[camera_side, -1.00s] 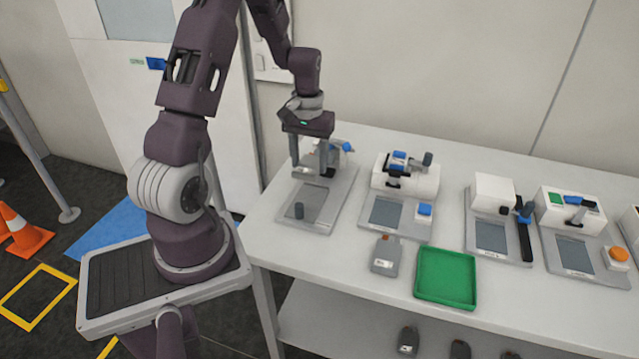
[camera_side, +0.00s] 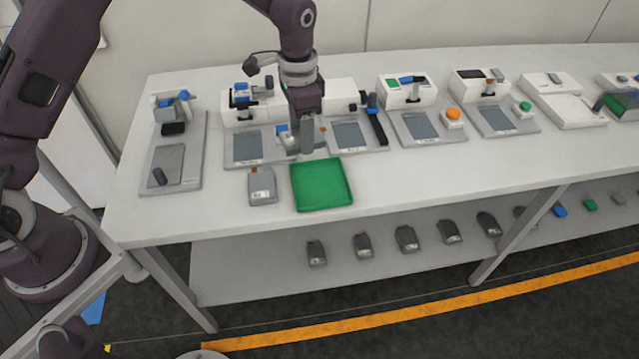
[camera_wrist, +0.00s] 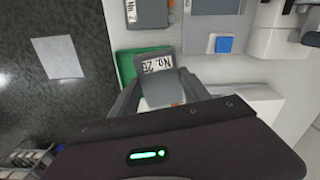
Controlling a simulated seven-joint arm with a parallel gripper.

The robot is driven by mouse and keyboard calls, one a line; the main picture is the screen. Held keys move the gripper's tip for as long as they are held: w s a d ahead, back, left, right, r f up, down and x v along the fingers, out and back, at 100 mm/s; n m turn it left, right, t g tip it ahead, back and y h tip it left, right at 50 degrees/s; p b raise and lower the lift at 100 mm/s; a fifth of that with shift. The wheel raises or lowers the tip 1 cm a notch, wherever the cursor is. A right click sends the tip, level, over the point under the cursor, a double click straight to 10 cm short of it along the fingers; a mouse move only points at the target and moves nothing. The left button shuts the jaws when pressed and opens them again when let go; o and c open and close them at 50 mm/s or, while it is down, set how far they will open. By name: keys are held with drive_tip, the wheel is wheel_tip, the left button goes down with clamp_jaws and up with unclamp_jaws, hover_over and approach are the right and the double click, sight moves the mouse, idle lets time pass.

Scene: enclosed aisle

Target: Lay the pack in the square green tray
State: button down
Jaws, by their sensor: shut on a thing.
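My gripper (camera_side: 304,147) is shut on a grey pack (camera_wrist: 158,66) with a white label, partly readable as "No. 26" in the wrist view. In the side view my fingers partly hide this pack. The square green tray (camera_side: 321,185) lies flat near the table's front edge and looks empty. My gripper is above the table, just behind the tray in the side view. In the wrist view the tray (camera_wrist: 126,68) is partly covered by the held pack. I cannot tell the exact height of the pack.
Another grey labelled pack (camera_side: 262,187) lies on the table directly left of the tray. Stations with grey plates (camera_side: 247,146) and white blocks line the table behind. Several packs (camera_side: 406,239) lie on the lower shelf. The tabletop right of the tray (camera_side: 400,175) is clear.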

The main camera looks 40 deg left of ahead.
drive_tip(key=m, duration=0.2)
approach(320, 185)
wheel_tip(320, 185, down, 6)
drive_tip(key=shift+f, duration=0.2)
drive_tip(key=c, duration=0.5)
unclamp_jaws()
drive_tip(key=shift+f, duration=0.1)
